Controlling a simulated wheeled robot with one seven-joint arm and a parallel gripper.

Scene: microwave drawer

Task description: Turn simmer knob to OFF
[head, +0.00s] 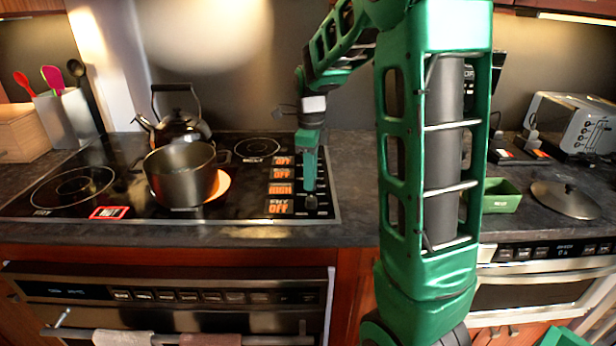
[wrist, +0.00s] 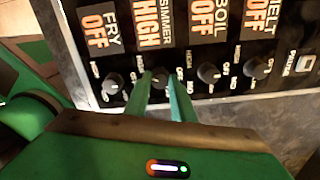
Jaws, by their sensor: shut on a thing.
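The simmer knob (wrist: 160,77) is a small dark knob below the simmer display (wrist: 152,24), which reads HIGH in orange. My gripper (wrist: 161,84) has its two green fingertips on either side of this knob and is shut on it. In the head view, my gripper (head: 310,187) reaches down onto the knob strip at the right of the cooktop (head: 110,165) and hides the knob. The HIGH display (head: 280,188) also shows there. The knob's exact pointer angle is hard to tell.
The fry knob (wrist: 112,83), boil knob (wrist: 209,73) and melt knob (wrist: 259,68) sit close by, with displays reading OFF. A pot (head: 180,175) stands on a glowing burner (head: 222,184), with a kettle (head: 178,125) behind. A red HOT sign (head: 110,213) is lit.

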